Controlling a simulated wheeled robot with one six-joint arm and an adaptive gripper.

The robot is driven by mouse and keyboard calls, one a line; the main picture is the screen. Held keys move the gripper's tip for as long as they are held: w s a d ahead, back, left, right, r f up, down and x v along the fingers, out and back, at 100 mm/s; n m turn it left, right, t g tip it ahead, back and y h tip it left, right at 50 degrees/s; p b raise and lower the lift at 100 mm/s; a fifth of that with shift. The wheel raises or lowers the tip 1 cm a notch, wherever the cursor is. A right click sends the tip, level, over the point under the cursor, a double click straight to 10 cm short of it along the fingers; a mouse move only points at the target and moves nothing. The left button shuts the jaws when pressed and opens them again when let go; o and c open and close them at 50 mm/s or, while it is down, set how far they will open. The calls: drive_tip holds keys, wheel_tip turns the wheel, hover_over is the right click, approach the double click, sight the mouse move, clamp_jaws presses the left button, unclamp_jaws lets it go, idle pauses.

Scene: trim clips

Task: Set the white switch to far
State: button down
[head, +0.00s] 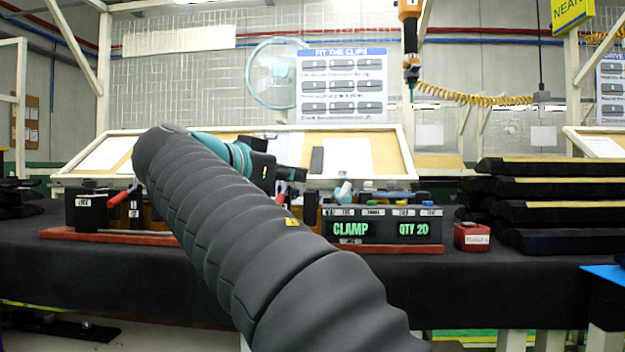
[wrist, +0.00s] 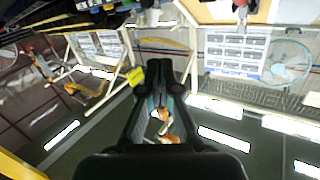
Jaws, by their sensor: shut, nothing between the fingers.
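A dark control box (head: 375,228) with green CLAMP and QTY 20 displays stands on the bench in the head view. A row of small labels and coloured controls runs along its top. A small white upright piece (head: 345,191) at its top left may be the white switch; its setting is too small to tell. My gripper (head: 301,174) is above and left of this piece, apart from it as far as I can see. In the wrist view my gripper (wrist: 167,72) is shut and empty. My arm hides part of the bench left of the box.
A red box (head: 472,237) stands right of the control box, beside stacked black trim pieces (head: 545,213). A red-based fixture (head: 85,234) with a red handle is at left. An orange tool (head: 410,45) hangs above. The bench front (head: 500,275) is clear.

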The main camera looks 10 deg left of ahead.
drive_tip(key=shift+r+v, duration=0.2)
drive_tip(key=shift+v, duration=0.9)
drive_tip(key=shift+d, duration=0.1)
